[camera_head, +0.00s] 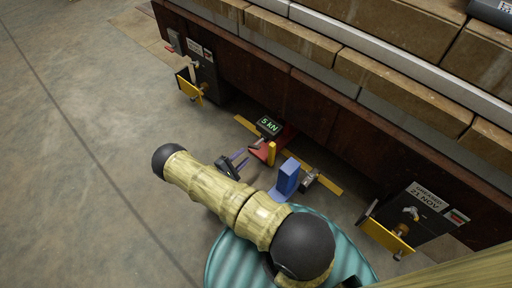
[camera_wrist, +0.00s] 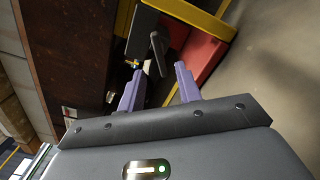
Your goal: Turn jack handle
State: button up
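The red jack (camera_head: 283,138) stands on the floor at the base of the dark red steel frame, with a display reading "5 kN" (camera_head: 268,126). It also shows in the wrist view as a red body (camera_wrist: 203,52). A dark grey jack handle (camera_wrist: 158,50) shows in the wrist view, its near end appearing between my fingertips; whether it is touched I cannot tell. My gripper (camera_head: 241,158) is just left of the jack in the head view. Its two purple fingers are spread apart in the wrist view (camera_wrist: 160,68), shut on nothing.
A blue block (camera_head: 287,178) and a metal fitting (camera_head: 310,180) are right of the jack. Yellow strips (camera_head: 325,181) lie along the frame's base. Dark units with yellow plates stand at left (camera_head: 190,88) and right (camera_head: 388,238). The floor at left is clear.

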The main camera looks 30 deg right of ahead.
aim_at(253, 148)
jog(key=b+x, duration=0.3)
jog(key=x, duration=0.5)
jog(key=shift+w+d, duration=0.1)
jog(key=shift+d, duration=0.15)
grip_shut()
